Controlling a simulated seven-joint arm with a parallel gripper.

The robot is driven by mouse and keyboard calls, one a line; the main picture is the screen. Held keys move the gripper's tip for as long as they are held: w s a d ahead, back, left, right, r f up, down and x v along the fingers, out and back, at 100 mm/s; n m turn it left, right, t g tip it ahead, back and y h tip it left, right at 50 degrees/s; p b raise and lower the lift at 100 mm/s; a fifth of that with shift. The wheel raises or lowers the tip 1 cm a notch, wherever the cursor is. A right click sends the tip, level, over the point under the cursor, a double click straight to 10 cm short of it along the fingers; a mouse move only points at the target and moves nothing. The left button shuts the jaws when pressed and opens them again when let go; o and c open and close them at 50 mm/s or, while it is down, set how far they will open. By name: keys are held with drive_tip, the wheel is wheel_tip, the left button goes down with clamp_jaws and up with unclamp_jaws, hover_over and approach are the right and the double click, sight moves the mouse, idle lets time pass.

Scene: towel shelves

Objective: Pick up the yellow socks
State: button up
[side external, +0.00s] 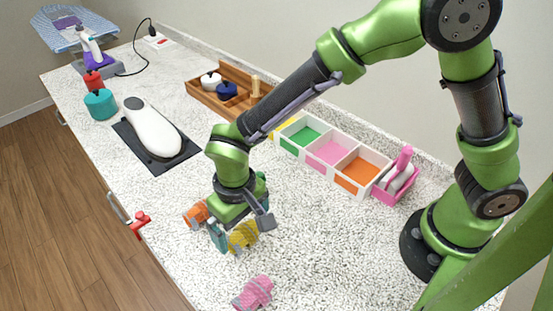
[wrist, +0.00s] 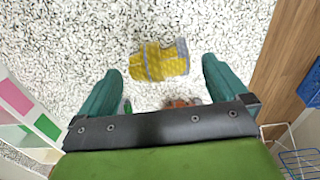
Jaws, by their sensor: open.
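The yellow socks (side external: 243,236), a rolled bundle with grey bands, lie on the speckled counter below my gripper (side external: 241,226). In the wrist view the yellow socks (wrist: 160,62) lie ahead, between the lines of the two teal fingers of my gripper (wrist: 162,72). The fingers are spread wide with nothing held. The fingers look close to the counter, but I cannot tell whether they touch the socks. Part of the socks is hidden by the gripper in the side view.
Orange socks (side external: 196,214) lie just left of the gripper; pink socks (side external: 253,292) lie nearer the front. A green bundle (side external: 261,181) is mostly hidden behind the gripper. A divided white box (side external: 318,168) stands behind. A red-handled item (side external: 140,222) is at the counter's edge.

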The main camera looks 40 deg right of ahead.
sight(242, 232)
wheel_tip(242, 232, down, 3)
drive_tip(key=shift+f, duration=0.15)
drive_tip(key=shift+c, duration=0.2)
drive_tip(key=shift+w, duration=0.1)
drive_tip(key=c, duration=0.8)
